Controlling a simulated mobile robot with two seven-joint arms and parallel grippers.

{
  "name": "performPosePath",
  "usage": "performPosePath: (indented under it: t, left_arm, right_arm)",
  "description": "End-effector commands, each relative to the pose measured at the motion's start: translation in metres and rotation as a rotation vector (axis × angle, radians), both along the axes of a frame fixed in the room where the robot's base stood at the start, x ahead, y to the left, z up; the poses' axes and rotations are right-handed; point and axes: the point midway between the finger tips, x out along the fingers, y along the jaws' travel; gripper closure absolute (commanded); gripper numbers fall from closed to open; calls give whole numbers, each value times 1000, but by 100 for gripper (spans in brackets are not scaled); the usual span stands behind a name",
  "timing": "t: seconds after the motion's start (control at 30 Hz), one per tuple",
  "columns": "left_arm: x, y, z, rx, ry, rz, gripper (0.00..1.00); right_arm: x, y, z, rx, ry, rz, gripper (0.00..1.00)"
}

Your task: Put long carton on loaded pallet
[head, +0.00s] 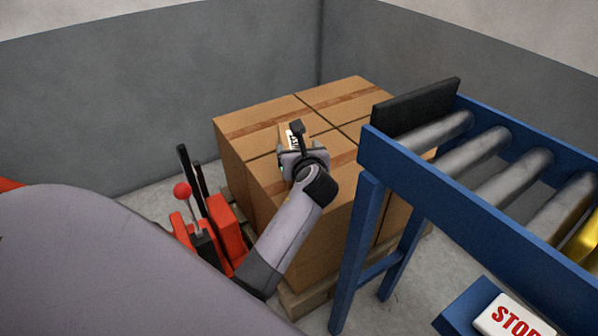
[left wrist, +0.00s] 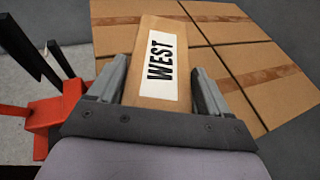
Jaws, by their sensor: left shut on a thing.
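The long carton (left wrist: 151,94) is brown with a white label reading WEST. In the left wrist view it lies between the two fingers of my left gripper (left wrist: 158,92), which is shut on it. In the head view my left gripper (head: 301,160) is over the loaded pallet's boxes and hides most of the carton (head: 285,132). The loaded pallet (head: 296,302) bears several large brown taped boxes (head: 345,97). I cannot tell whether the carton touches the box tops. My right gripper is not in view.
A blue roller conveyor (head: 480,190) with a black end plate (head: 418,105) stands close to the right of the boxes. A red pallet jack (head: 226,222) is at the left. A STOP sign (head: 508,318) is at lower right. Grey walls stand behind.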

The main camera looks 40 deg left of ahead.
Motion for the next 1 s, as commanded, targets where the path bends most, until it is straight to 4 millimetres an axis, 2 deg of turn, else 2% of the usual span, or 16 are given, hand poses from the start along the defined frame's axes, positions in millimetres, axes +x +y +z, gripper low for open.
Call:
performPosePath:
  t: [0.13,0.3,0.73,0.77,0.8,0.83,1.0]
  left_arm:
    - [0,0,-31,0,1,-1,66]
    - [0,0,-51,0,-1,-2,66]
    - [0,0,-54,1,-2,-1,66]
    - [0,0,-56,-1,2,0,18]
    - [0,0,-56,-1,1,0,5]
    - [0,0,-56,-1,1,0,0]
    - [0,0,-56,-1,1,0,0]
  right_arm:
    - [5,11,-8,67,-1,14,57]
    - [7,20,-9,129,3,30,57]
    - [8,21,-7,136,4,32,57]
    - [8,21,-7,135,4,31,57]
    - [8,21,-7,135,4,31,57]
    - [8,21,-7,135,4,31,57]
    - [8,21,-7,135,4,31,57]
